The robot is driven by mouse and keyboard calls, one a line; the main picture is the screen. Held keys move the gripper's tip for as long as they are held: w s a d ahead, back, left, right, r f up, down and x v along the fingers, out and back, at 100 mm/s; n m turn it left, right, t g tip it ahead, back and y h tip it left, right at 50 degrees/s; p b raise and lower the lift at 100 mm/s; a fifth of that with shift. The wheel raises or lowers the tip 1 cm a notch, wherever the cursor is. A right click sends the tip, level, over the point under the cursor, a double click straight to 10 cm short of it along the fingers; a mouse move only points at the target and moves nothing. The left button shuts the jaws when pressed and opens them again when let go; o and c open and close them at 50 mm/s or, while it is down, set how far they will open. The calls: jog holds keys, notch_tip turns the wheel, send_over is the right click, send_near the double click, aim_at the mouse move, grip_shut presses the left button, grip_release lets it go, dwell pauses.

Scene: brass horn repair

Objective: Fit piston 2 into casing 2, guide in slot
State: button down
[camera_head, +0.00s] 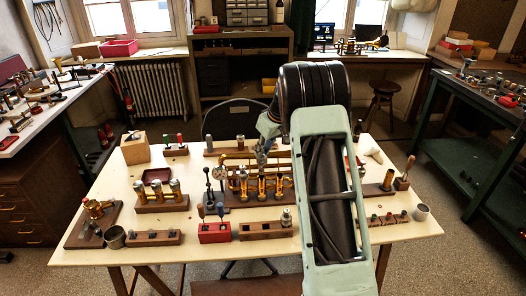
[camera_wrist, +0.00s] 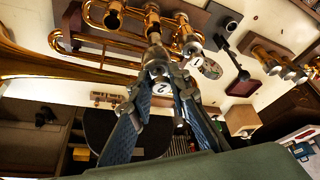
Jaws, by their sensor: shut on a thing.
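My gripper (camera_wrist: 160,76) is shut on piston 2 (camera_wrist: 155,50), a silver part with a white disc marked 2 (camera_wrist: 162,88) between the jaws. The piston's far end points at the middle brass casing (camera_wrist: 152,18) of the horn and overlaps it in the wrist view; I cannot tell how far it is inside. The guide and slot are too small to make out. A neighbouring casing (camera_wrist: 184,30) has a silver top and a white disc marked 1 (camera_wrist: 196,61) beside it. In the head view my gripper (camera_head: 264,150) is above the horn's brass tubing (camera_head: 240,157), partly hidden by my arm.
The horn's wooden stand (camera_head: 215,196) is mid-table. The table's (camera_head: 130,262) front edge is mostly clear.

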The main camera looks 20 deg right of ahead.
aim_at(265, 161)
jog(key=shift+f, duration=0.1)
jog(key=shift+f+b, duration=2.8)
jog(key=shift+f, duration=0.45)
jog(key=shift+f, duration=0.1)
jog(key=c, duration=1.7)
grip_release()
jog(key=shift+c, duration=0.2)
jog(key=v, duration=1.2)
